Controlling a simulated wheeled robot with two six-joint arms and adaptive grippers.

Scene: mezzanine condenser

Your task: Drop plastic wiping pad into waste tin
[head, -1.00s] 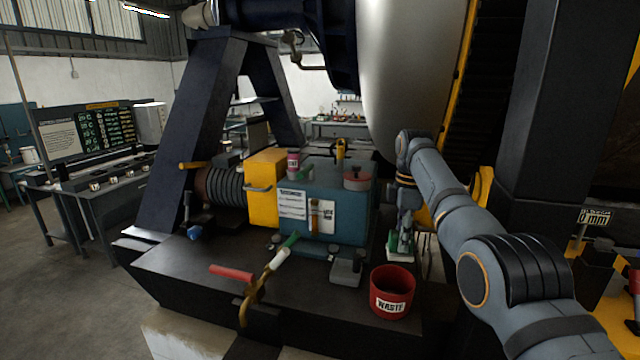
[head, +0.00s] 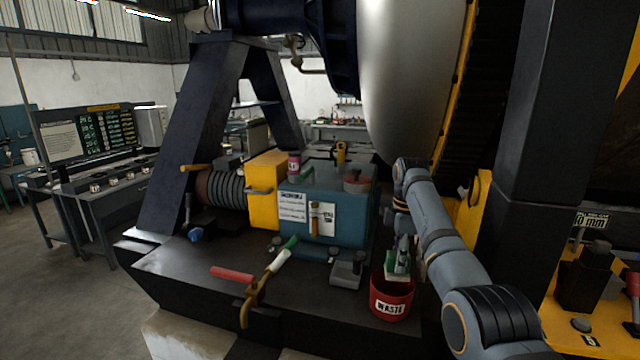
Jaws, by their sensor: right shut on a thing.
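The red waste tin (head: 391,305), with a white "WASTE" label, stands upright at the right front of the dark bench top. My right gripper (head: 402,257) points down above the tin's mouth and is shut on the plastic wiping pad (head: 397,272). The pad shows as a small pale and green piece at the fingertips, partly hidden by them. It overlaps the tin's back rim in the picture; I cannot tell whether it touches the tin. My left gripper is not in view.
A teal box (head: 345,222) with small items on top stands behind and left of the tin. A grey metal block (head: 347,273) sits left of the tin. A red-handled tool (head: 232,273) and a valve lever (head: 262,288) lie further left.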

